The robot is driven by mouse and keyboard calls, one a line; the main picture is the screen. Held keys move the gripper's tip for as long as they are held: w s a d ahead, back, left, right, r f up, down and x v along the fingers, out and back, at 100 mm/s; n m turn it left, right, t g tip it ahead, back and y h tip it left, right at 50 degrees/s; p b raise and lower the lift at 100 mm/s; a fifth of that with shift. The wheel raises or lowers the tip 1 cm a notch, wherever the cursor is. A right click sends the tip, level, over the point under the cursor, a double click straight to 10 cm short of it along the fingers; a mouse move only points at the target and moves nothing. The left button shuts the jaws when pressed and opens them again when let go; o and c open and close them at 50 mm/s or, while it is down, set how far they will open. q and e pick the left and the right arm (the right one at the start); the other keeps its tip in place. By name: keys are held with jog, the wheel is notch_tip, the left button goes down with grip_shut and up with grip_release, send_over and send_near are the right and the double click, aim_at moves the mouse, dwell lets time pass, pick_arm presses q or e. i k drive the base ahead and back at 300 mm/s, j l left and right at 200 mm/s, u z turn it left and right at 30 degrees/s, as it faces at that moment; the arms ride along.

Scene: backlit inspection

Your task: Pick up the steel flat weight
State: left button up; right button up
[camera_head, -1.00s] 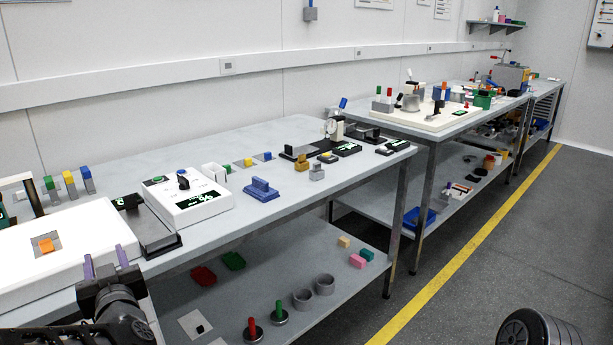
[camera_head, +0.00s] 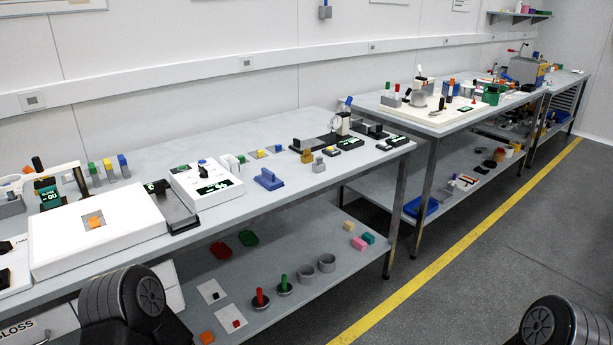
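I cannot tell for certain which thing is the steel flat weight. A small grey metal-looking block (camera_head: 318,164) stands near the front edge of the near bench, toward its right end, and may be it. A brass-coloured block (camera_head: 306,157) stands close beside it on the left. Neither gripper shows in the head view. A dark, ribbed round part of my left arm is at the bottom left, and a similar part of my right arm is at the bottom right. Both are far from the grey block.
The near bench (camera_head: 290,128) holds a white box with an orange piece (camera_head: 95,221), a white device with a knob (camera_head: 204,184) and a blue block (camera_head: 268,179). Its lower shelf (camera_head: 300,240) carries small parts. The floor right of the yellow line (camera_head: 470,242) is clear.

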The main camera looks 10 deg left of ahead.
aim_at(319, 166)
jog(key=i+l+u, duration=0.1)
jog(key=i+l, duration=0.2)
jog(key=i+l+u, duration=0.1)
jog(key=i+l, duration=0.2)
jog(key=i+l+u, duration=0.1)
jog(key=i+l, duration=0.15)
jog(key=l, duration=0.2)
jog(key=i+l+u, duration=0.1)
jog(key=i+l, duration=0.2)
jog(key=i+l+u, duration=0.1)
jog(key=i+l, duration=0.15)
jog(key=l, duration=0.25)
jog(key=i+l+u, duration=0.1)
jog(key=l, duration=0.3)
jog(key=i+l+u, duration=0.1)
jog(key=i+l, duration=0.25)
jog(key=l, duration=0.15)
jog(key=i+l+u, duration=0.1)
jog(key=l, duration=0.35)
jog(key=i, duration=0.1)
